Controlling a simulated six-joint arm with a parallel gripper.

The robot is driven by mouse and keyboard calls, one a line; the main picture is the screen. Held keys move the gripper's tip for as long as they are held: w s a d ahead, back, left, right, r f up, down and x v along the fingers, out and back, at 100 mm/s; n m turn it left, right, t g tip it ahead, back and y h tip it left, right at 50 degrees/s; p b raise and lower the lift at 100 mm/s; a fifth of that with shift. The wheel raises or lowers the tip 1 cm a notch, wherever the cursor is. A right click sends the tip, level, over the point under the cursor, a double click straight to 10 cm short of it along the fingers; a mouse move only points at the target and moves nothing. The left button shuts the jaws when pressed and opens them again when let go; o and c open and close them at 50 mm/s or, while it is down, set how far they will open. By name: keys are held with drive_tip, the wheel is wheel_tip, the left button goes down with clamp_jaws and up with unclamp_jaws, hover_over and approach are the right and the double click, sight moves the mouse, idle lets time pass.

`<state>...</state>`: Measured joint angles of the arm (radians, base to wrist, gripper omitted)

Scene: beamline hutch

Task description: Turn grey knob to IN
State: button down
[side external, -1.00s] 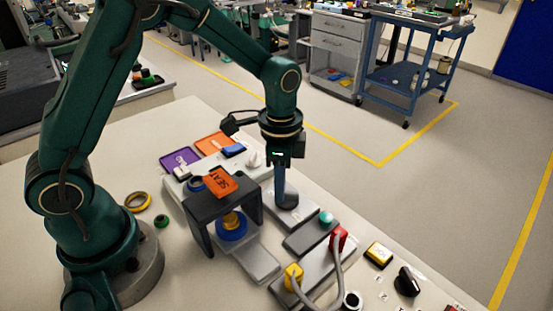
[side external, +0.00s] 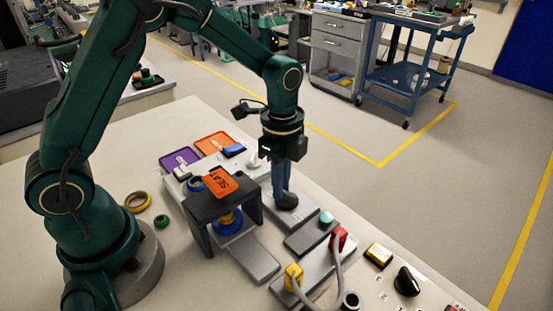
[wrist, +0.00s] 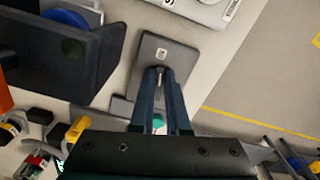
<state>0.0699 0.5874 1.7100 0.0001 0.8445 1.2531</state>
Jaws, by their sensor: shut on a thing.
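The dark grey knob (side external: 288,201) sits on a grey plate beside the black bridge-shaped stand. My gripper (side external: 283,192) points straight down with its fingers shut on the knob. In the wrist view, both fingers (wrist: 160,73) close around the knob over the grey plate (wrist: 150,50), which bears a small white label. The fingers hide most of the knob there. I cannot read any IN mark, so the knob's setting is unclear.
The black stand (side external: 193,225) with an orange tag (side external: 220,184) stands close at left. A teal button (side external: 326,218), red plug (side external: 338,238), yellow plug (side external: 293,277) with a grey cable, and a black rotary knob (side external: 407,281) are nearer the camera.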

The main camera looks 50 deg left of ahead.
drive_tip(key=c, duration=0.9)
unclamp_jaws()
drive_tip(key=shift+r, duration=0.15)
drive_tip(key=shift+r, duration=2.45)
